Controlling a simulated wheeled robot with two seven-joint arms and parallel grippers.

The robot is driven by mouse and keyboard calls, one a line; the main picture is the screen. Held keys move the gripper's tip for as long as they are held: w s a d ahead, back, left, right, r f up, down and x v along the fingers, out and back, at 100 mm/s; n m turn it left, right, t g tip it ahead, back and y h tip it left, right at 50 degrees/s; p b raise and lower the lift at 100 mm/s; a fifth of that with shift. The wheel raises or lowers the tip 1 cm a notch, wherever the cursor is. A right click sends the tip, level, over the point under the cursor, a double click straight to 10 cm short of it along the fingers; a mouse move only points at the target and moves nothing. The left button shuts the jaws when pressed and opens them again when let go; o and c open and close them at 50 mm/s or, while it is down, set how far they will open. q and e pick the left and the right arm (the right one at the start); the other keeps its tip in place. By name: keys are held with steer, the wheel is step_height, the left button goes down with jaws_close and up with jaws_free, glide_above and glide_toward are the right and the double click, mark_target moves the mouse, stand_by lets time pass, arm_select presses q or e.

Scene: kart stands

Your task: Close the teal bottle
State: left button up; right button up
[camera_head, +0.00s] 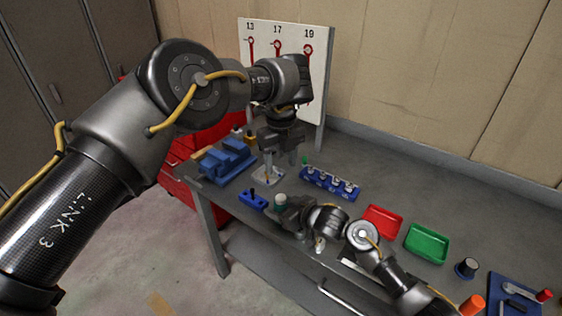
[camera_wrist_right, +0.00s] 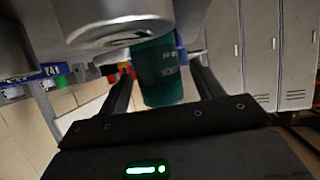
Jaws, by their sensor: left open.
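The teal bottle (camera_wrist_right: 160,75) stands between the two fingers of my right gripper (camera_wrist_right: 162,85), which appear to touch its sides. In the head view a small pale green top (camera_head: 279,200) shows at that gripper's (camera_head: 285,207) tip. A silver metal cylinder in the foreground hides the bottle's upper end in the wrist view, so I cannot tell whether a cap is on. My left gripper (camera_head: 281,157) is open, fingers pointing down, above a small pale plate (camera_head: 259,181) at the bench's front left. No cap is clearly visible.
A blue vise (camera_head: 225,160) stands left of the plate, and a small blue block (camera_head: 252,200) lies in front. A blue rack (camera_head: 330,183) is behind. Red (camera_head: 382,222) and green (camera_head: 427,243) trays lie to the right. A tool board (camera_head: 287,50) stands at the back.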

steer(key=shift+r, duration=0.15)
steer(key=v, duration=1)
steer(key=shift+s+d+b, duration=0.3)
steer(key=shift+r, duration=0.1)
